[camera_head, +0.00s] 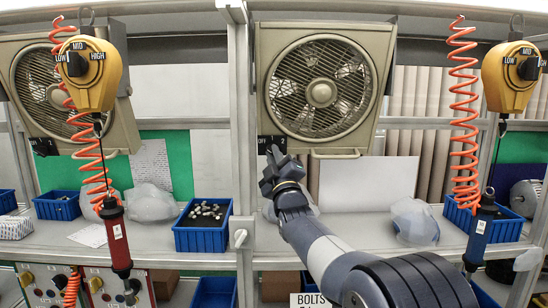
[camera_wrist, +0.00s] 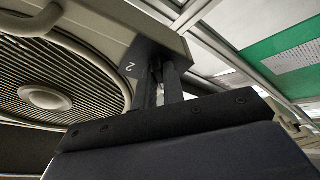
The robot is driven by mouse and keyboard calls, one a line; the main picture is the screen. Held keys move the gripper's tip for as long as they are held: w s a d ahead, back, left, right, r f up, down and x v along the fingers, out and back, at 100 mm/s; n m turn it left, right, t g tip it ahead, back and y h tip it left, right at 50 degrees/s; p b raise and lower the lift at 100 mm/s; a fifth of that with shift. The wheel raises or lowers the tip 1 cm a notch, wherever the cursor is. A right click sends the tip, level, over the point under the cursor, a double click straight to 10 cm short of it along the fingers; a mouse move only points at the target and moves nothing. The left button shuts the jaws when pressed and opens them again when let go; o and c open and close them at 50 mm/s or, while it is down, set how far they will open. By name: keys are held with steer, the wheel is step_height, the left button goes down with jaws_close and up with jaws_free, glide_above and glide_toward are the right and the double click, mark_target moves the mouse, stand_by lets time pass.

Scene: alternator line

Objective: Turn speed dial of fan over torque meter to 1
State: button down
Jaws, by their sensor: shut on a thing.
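The middle fan (camera_head: 320,92) is a beige box with a round grille; it also shows in the wrist view (camera_wrist: 45,97). Its black dial plate (camera_head: 270,144) is at the lower left corner, marked OFF at left. In the wrist view the plate (camera_wrist: 130,68) shows a "2". My gripper (camera_head: 270,168) is at this plate from below. In the wrist view its two fingers (camera_wrist: 160,82) are shut on the dark speed dial (camera_wrist: 157,68), mostly hidden between them. The dial's pointing direction cannot be told. I cannot make out a torque meter for certain.
A second fan (camera_head: 45,90) hangs at the left. Yellow balancers (camera_head: 92,72) (camera_head: 511,76) with hanging tools and orange coiled hoses flank the middle fan. A metal post (camera_head: 240,120) stands left of my gripper. A blue bin (camera_head: 203,238) sits on the shelf below.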

steer(key=shift+f+b, duration=0.1)
steer(key=shift+b, duration=0.2)
steer(key=m+h+b, duration=0.1)
steer(key=m+b, duration=0.2)
steer(key=b, duration=0.1)
steer(key=shift+a+m+t, duration=0.1)
steer(key=shift+m+t, duration=0.2)
steer(key=shift+t, duration=0.1)
steer(key=c, duration=1.5)
jaws_free()
steer(key=b+v, duration=0.5)
steer(key=v, duration=0.5)
steer(key=shift+s+f, duration=0.15)
steer(key=shift+s, duration=0.15)
